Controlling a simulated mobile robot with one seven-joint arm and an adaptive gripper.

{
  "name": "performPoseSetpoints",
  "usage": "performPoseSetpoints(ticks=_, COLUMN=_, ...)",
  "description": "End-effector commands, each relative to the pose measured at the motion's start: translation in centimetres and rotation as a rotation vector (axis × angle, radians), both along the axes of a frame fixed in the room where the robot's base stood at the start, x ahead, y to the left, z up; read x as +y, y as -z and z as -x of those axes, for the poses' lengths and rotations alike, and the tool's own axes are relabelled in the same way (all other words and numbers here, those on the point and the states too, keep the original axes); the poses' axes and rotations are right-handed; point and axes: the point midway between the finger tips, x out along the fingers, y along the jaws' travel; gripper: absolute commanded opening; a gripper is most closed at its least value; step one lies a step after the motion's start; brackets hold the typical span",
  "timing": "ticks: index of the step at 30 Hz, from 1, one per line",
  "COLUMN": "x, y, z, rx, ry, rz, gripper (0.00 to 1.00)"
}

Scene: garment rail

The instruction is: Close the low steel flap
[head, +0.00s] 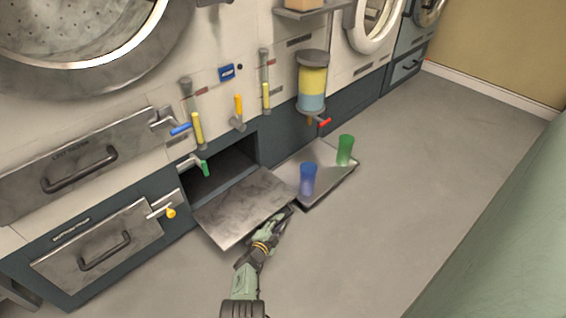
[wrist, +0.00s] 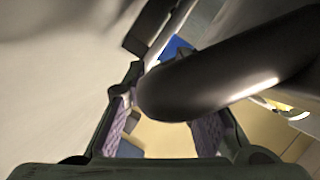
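The low steel flap (head: 245,208) hangs open, sticking out from a dark square opening (head: 220,170) in the machine front, its bare metal face up. My gripper (head: 283,220) is at the flap's outer right corner, close to its edge; the head view does not show whether they touch. In the wrist view my gripper (wrist: 165,112) has its purple-padded fingers apart. A thick dark rounded bar (wrist: 230,75), which looks like a handle, crosses close in front of them; I cannot tell whether it lies between the fingers. The flap's underside is hidden in the head view.
A shallow metal tray (head: 325,184) with a blue cup (head: 308,179) and a green cup (head: 345,150) lies just right of the flap. Shut panels with dark handles, an upper one (head: 80,165) and a lower one (head: 100,250), are at left. The floor (head: 430,170) at right is clear.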

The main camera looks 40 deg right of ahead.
Motion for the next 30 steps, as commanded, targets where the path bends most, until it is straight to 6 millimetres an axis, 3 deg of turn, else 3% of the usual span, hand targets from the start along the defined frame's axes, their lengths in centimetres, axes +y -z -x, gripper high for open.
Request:
performPoseSetpoints(ticks=15, x=0.07, y=0.17, z=-0.12, rx=-0.001, ry=0.001, rz=0.000, gripper=0.25)
performPoseSetpoints(ticks=26, x=0.07, y=0.17, z=-0.12, rx=-0.001, ry=0.001, rz=0.000, gripper=0.01)
performPoseSetpoints(ticks=30, x=0.07, y=0.16, z=-0.13, rx=-0.001, ry=0.001, rz=0.000, gripper=0.00)
